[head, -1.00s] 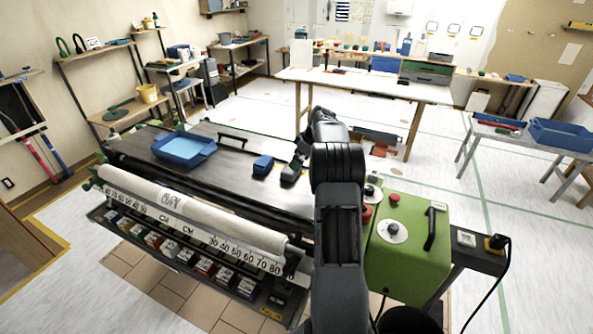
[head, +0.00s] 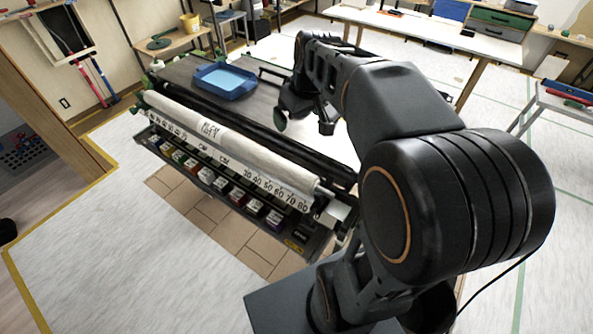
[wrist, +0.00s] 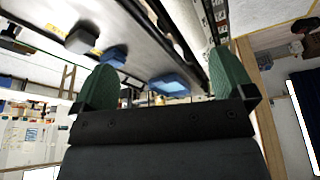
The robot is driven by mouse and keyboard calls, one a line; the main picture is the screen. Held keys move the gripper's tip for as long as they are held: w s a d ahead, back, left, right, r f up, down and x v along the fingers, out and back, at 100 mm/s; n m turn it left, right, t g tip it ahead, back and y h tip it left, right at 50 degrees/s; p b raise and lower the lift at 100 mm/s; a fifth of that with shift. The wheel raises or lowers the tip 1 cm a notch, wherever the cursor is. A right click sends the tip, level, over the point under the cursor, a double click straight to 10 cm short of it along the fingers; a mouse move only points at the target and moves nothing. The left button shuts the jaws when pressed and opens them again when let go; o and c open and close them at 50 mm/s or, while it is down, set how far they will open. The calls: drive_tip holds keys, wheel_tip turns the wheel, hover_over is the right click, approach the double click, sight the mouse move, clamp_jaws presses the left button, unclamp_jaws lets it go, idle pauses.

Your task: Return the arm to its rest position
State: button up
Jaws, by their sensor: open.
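My arm (head: 400,110) is bent and fills the right half of the head view. My gripper (head: 303,122) hangs at its end above the right part of the wallpaper paster's dark top (head: 180,72). In the wrist view my gripper (wrist: 167,78) shows two green fingertips wide apart with nothing held between them. The view there is tilted, and the paster's top and scale rail lie beyond the fingers. The arm hides the paster's right end in the head view.
A blue tray (head: 226,82) sits on the paster's top; it also shows in the wrist view (wrist: 170,84). A blue block (wrist: 113,55) and a dark grey object (wrist: 82,39) lie nearby. A white table (head: 430,30) stands behind. The floor at lower left is clear.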

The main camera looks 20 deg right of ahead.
drive_tip(key=s+a+f+m, duration=0.1)
drive_tip(key=s+a+f, duration=0.1)
drive_tip(key=s, duration=0.4)
drive_tip(key=s+a+f+m, duration=0.1)
drive_tip(key=s+a+f, duration=0.2)
drive_tip(key=s, duration=0.3)
drive_tip(key=shift+s+a+t+h, duration=0.3)
drive_tip(key=shift+a+t, duration=0.1)
drive_tip(key=shift+a, duration=0.4)
